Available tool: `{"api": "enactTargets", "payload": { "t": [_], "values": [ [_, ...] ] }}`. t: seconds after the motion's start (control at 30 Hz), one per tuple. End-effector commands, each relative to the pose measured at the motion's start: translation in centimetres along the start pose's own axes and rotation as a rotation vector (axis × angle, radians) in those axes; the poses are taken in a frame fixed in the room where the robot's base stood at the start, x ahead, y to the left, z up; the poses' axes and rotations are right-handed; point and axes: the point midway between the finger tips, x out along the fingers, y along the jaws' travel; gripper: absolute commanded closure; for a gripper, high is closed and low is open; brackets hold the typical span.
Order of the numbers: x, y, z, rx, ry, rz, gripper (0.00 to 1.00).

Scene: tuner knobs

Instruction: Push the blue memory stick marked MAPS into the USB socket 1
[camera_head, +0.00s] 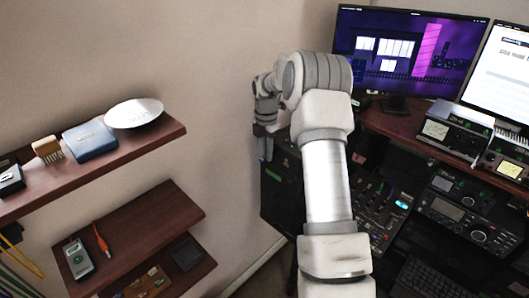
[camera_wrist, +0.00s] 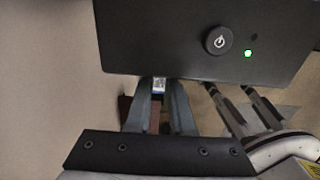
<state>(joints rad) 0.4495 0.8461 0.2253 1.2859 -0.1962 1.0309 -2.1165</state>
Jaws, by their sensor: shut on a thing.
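My gripper (camera_wrist: 160,88) is shut on a small blue and white piece, the blue memory stick (camera_wrist: 159,85), between its fingertips. Its MAPS marking is too small to read. The stick's far end is at the lower edge of a dark box (camera_wrist: 130,45); I cannot tell whether it touches or is inside anything. In the head view my gripper (camera_head: 264,146) points down beside the dark box (camera_head: 283,185), with the arm reaching in front of the desk. USB socket 1 is not visible in either view.
The dark box has a round power button (camera_wrist: 219,41) and a lit green light (camera_wrist: 248,54). A rack with a mixer panel (camera_head: 378,205) and radios stands at right. Wall shelves (camera_head: 150,140) at left hold a plate and small objects. Open space lies between shelves and box.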

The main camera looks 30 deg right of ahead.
Motion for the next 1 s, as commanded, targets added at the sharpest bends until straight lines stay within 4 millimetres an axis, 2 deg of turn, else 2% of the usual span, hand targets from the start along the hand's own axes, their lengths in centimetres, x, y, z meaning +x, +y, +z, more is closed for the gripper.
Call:
{"api": "enactTargets", "payload": {
  "t": [0.33, 0.37, 0.53, 0.87, 1.0],
  "values": [
    [0.0, 0.0, 0.3, 0.001, -0.003, 0.000, 1.00],
    [0.0, 0.0, 0.3, 0.001, -0.003, 0.000, 0.74],
    [0.0, 0.0, 0.3, 0.001, -0.002, 0.000, 0.45],
    [-0.2, 0.0, 0.2, 0.000, -0.002, 0.001, 0.45],
    [-1.7, 0.1, 0.3, 0.001, -0.004, 0.004, 0.45]
  ]
}}
